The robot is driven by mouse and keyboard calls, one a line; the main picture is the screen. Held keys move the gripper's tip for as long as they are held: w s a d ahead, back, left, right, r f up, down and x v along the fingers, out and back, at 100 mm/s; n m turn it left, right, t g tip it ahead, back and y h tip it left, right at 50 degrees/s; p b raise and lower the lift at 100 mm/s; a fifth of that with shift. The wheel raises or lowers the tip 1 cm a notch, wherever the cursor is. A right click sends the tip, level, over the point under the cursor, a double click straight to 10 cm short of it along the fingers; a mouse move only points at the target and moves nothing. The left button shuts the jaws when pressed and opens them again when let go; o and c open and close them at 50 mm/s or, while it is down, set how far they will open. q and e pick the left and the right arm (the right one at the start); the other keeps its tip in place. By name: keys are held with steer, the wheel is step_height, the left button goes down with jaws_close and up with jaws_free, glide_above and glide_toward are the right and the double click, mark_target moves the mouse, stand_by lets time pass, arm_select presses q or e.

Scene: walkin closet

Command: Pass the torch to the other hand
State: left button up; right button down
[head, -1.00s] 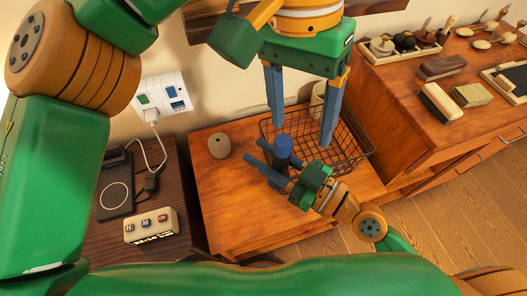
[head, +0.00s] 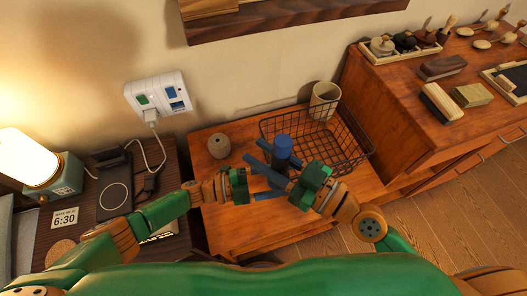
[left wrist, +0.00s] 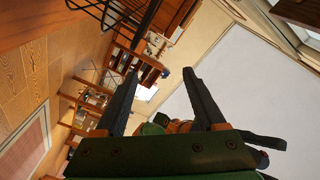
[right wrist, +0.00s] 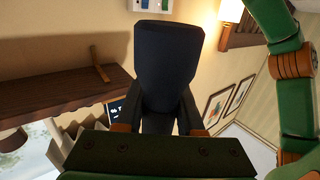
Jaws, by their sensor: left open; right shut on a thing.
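The torch (head: 283,150) is a dark, upright cylinder with a blue top, in front of the wire basket in the head view. My right gripper (head: 255,152), its arm coming from the right, is shut on the torch. In the right wrist view the torch (right wrist: 167,65) fills the space between the fingers. My left gripper (head: 283,185), its arm coming from the left, is open with its fingers reaching close to the torch from the left. One left finger is partly hidden. In the left wrist view its fingers (left wrist: 160,88) are wide apart, with no torch visible between them.
A lit lamp (head: 28,158) and charging pad (head: 115,192) are on the dark table at left.

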arm_select(q)
steer(key=s+d+f+n+y, duration=0.3)
steer(key=s+f+y, duration=0.7)
steer(key=s+f, duration=1.25)
steer(key=w+a+f+n+y, duration=0.4)
steer(key=a+f+n, duration=0.2)
steer(key=a+n, duration=0.35)
steer(key=s+a+f+n+y, duration=0.1)
steer(key=s+a+n+y, duration=0.1)
steer(key=a+n, duration=0.4)
steer(key=s+a+f+n+g+y, duration=0.1)
steer(key=s+a+n, duration=0.3)
steer(key=a, duration=0.7)
steer(key=shift+s+a+f+n+y, duration=0.25)
steer(key=shift+a+f+n+y, duration=0.25)
steer(key=shift+n, duration=0.65)
steer(key=shift+d, duration=0.1)
